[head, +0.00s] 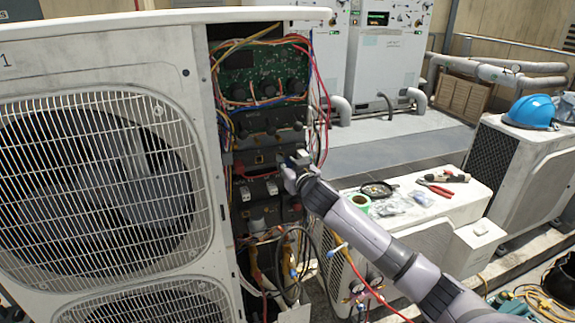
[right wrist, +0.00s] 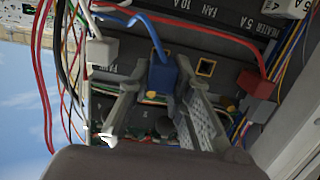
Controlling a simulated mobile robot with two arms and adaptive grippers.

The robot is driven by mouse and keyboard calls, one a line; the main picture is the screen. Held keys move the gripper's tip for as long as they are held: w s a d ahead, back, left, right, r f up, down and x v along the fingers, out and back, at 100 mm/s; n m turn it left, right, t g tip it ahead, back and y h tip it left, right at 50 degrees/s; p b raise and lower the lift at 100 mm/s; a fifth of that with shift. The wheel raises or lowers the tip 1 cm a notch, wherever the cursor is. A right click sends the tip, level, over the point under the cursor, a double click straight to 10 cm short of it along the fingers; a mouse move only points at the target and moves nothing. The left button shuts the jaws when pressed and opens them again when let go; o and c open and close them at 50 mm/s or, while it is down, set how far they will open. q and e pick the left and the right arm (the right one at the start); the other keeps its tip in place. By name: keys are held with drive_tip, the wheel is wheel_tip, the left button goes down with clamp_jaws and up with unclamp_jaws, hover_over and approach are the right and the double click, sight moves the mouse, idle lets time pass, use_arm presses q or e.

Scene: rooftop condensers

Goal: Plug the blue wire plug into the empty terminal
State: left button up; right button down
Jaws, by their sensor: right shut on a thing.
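The blue wire plug (right wrist: 163,77) is between the fingers of my right gripper (right wrist: 160,104), which is shut on it. Its blue wire runs up in the right wrist view. The plug is close in front of the dark terminal panel; whether it touches or enters a terminal cannot be told. My left gripper is not in view.
A red plug (right wrist: 257,84) and a white plug (right wrist: 101,51) are on either side, with loose red, black and blue wires around. The condenser's fan grille (head: 95,190) is left of the open bay. Pliers (head: 437,188) and tape (head: 361,200) lie on a white unit.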

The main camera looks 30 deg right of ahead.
drive_tip(key=shift+w+d, duration=0.1)
drive_tip(key=shift+w, duration=0.35)
drive_tip(key=shift+w+d+r, duration=0.1)
drive_tip(key=shift+w+d, duration=0.1)
drive_tip(key=shift+w, duration=0.45)
drive_tip(key=shift+w+d+r, duration=0.1)
drive_tip(key=shift+w+d, duration=0.05)
drive_tip(key=shift+w, duration=0.5)
idle(1.4)
drive_tip(key=c, duration=1.4)
unclamp_jaws()
drive_tip(key=shift+f, duration=0.15)
drive_tip(key=shift+o, duration=0.2)
drive_tip(key=shift+s+a, duration=0.2)
drive_tip(key=shift+s, duration=0.3)
drive_tip(key=v, duration=1.1)
